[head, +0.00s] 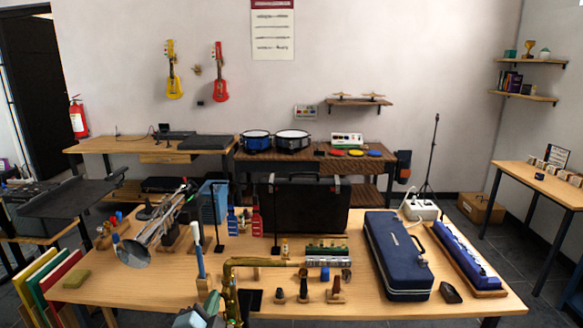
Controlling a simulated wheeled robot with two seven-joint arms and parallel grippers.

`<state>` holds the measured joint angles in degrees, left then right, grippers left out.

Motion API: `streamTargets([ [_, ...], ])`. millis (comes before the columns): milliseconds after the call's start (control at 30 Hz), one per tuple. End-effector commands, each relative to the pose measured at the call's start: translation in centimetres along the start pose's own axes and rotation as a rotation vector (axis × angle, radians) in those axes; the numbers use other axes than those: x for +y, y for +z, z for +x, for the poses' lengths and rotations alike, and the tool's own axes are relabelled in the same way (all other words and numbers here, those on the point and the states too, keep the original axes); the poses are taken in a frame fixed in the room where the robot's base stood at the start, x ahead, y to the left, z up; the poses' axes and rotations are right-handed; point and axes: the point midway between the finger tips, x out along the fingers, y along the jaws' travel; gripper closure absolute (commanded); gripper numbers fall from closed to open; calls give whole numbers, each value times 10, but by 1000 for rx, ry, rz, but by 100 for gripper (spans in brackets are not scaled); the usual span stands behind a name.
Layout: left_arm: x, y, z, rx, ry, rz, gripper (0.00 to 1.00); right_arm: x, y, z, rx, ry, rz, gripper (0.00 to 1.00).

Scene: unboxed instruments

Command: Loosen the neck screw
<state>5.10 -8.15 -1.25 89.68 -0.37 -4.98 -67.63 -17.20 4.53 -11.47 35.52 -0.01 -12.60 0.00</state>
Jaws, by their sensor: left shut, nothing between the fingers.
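A golden saxophone stands upright at the front of the wooden table, its body (232,298) running down past the bottom edge of the head view. Its curved neck (248,262) bends over to the right at the top. The neck screw is too small to make out. My left gripper (208,307) is at the bottom edge, just left of the saxophone body. It is shut and empty; I cannot tell whether it touches the saxophone. My right gripper is not in view.
A trumpet (158,236) rests on a stand at the left. A blue case (396,258) and a blue keyboard instrument (464,252) lie at the right. Small wooden stands (303,291) are right of the saxophone.

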Motion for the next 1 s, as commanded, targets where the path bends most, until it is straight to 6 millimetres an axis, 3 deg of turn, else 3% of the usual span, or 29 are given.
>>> streamTargets([
  [1000, 7, -12, 0, 7, 3, -3, 100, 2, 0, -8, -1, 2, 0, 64],
])
